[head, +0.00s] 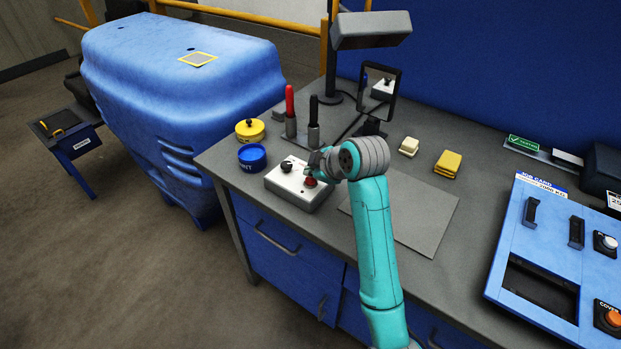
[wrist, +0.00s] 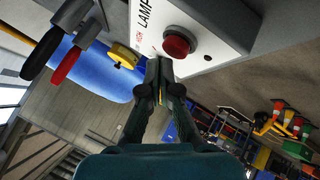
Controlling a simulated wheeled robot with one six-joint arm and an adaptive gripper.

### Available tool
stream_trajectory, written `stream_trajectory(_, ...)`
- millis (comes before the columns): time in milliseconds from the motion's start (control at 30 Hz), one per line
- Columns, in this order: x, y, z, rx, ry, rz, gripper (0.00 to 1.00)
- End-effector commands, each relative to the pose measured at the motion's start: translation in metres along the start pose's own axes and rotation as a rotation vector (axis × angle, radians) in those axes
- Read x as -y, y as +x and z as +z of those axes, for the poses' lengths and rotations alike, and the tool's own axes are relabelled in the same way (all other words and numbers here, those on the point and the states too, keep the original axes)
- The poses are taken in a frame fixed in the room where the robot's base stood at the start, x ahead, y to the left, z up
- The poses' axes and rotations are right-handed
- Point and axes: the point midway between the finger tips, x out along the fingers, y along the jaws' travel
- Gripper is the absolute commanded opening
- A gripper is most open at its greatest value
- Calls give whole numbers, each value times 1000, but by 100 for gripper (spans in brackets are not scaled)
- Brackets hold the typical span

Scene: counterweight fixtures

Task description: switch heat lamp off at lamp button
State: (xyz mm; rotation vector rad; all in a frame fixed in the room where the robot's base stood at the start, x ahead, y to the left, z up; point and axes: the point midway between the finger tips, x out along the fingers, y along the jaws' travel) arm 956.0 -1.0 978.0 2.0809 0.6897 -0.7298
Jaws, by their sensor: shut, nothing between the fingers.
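The lamp control box (head: 283,187) is a pale box on the bench with a black knob (head: 287,167) and a red button (head: 310,182). In the wrist view the box (wrist: 215,18) shows the word LAMP and the red button (wrist: 178,42). My gripper (head: 317,168) is at the button end of the box. In the wrist view its shut, empty fingertips (wrist: 160,66) are close beside the red button; I cannot tell whether they touch it. The heat lamp (head: 370,32) has a grey head on a black stand behind; no glow is visible.
Yellow (head: 250,131) and blue (head: 252,157) round containers stand left of the box. Red-handled (head: 290,105) and black-handled (head: 314,115) tools stand behind it. A framed mirror (head: 379,92), a yellow block (head: 448,163) and a blue panel (head: 545,215) are further right. A grey mat (head: 425,210) lies clear.

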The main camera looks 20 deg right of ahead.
Motion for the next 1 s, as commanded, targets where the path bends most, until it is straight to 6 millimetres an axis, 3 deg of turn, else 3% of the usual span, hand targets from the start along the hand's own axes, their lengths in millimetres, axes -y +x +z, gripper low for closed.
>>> stream_trajectory(367, -2, -3, -2, -1, 0, 1, 0)
stream_trajectory(1000, -28, -39, -28, -1, -1, 1, 0)
